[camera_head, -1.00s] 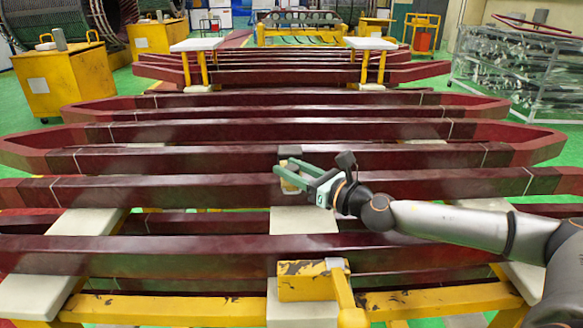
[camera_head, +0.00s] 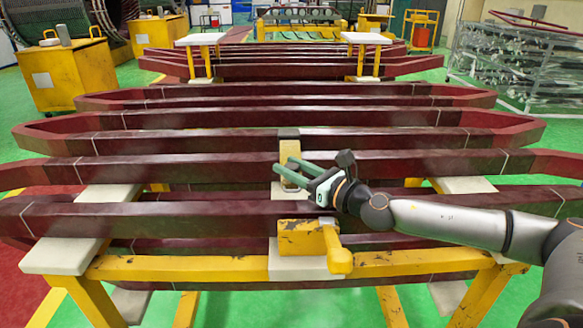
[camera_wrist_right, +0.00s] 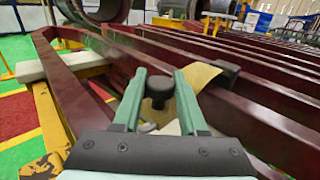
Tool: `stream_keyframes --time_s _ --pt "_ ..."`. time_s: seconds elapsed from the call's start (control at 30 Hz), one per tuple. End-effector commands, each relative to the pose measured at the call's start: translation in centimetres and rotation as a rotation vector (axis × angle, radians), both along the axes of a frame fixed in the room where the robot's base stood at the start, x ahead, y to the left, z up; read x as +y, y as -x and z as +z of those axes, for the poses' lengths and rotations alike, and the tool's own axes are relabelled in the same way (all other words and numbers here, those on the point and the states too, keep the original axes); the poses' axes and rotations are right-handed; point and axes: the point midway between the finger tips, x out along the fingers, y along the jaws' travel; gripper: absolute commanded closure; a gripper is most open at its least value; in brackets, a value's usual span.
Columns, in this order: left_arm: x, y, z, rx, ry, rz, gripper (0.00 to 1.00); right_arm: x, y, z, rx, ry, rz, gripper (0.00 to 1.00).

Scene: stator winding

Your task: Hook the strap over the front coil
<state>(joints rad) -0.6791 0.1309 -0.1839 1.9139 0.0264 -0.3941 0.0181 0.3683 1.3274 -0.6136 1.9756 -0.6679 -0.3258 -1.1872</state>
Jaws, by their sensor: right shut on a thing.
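The strap (camera_head: 292,181) is a tan band that runs forward from a dark block (camera_head: 289,133) on a coil bar farther back. My right gripper (camera_head: 283,165) has two green fingers and is shut on the strap in front of the second coil bar. The right wrist view shows the tan strap (camera_wrist_right: 200,76) by the right finger; the exact grip is partly hidden. The front coil (camera_head: 150,216) is the nearest long dark red bar, and the gripper is just behind and above it. My left gripper is not in view.
A yellow clamp-like fixture (camera_head: 303,238) stands at the front coil's near side, on the rack's yellow front beam (camera_head: 180,267). More dark red coils lie in rows behind. White pads (camera_head: 65,254) support the bars. Green floor is open in front of the rack.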

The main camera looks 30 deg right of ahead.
Motion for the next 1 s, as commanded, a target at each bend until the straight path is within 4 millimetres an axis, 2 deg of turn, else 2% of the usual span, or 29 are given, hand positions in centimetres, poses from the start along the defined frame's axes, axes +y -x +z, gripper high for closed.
stream_keyframes --time_s 0.1,0.13,0.37,0.73,1.0 --pt "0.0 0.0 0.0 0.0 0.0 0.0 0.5 0.0 0.0 0.0 0.0 0.0 0.0 1.0" --pt "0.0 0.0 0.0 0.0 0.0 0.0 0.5 0.0 0.0 0.0 0.0 0.0 0.0 0.55" --pt "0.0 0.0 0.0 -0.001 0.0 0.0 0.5 0.0 0.0 0.0 0.0 0.0 0.001 0.29" --pt "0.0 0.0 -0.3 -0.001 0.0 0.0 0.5 -0.1 0.3 -0.2 0.001 0.001 -0.001 0.28" --pt "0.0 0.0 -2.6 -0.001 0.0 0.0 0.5 -0.5 2.5 -0.7 0.003 0.008 0.003 0.28"
